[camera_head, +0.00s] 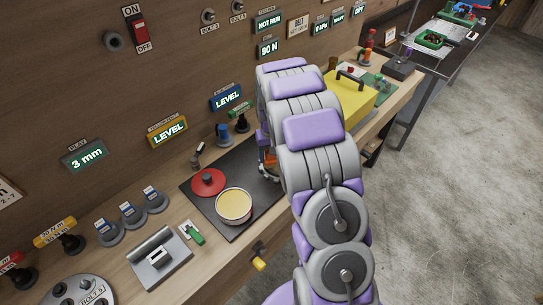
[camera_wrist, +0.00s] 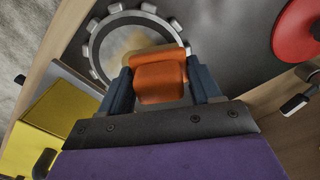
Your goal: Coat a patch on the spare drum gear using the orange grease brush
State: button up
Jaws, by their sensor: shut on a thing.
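My gripper (camera_wrist: 158,88) is shut on the orange grease brush (camera_wrist: 160,82), one dark finger on each side of its block-like handle. The brush is over the grey toothed drum gear (camera_wrist: 96,32), which lies on a dark mat. A tan, grease-like patch shows on the gear's face beside the brush. The bristles are hidden under the handle, so I cannot tell whether they touch the gear. In the head view my arm hides most of the gripper and gear; a bit of the orange brush (camera_head: 269,160) shows at its left edge.
An open tin (camera_head: 234,220) of yellow grease stands on the dark mat (camera_head: 232,163), with a red lid (camera_head: 208,182) beside it. A yellow box (camera_head: 348,102) stands beyond my arm. A green-handled tool (camera_head: 192,233) lies nearer. The wooden wall borders the bench.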

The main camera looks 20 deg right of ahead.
notch_tip(320, 180, up, 2)
jog(key=shift+d+r+p, duration=0.1)
jog(key=shift+r+p, duration=0.1)
jog(key=shift+p, duration=0.2)
jog(key=shift+r+p, duration=0.55)
jog(key=shift+r, duration=1.15)
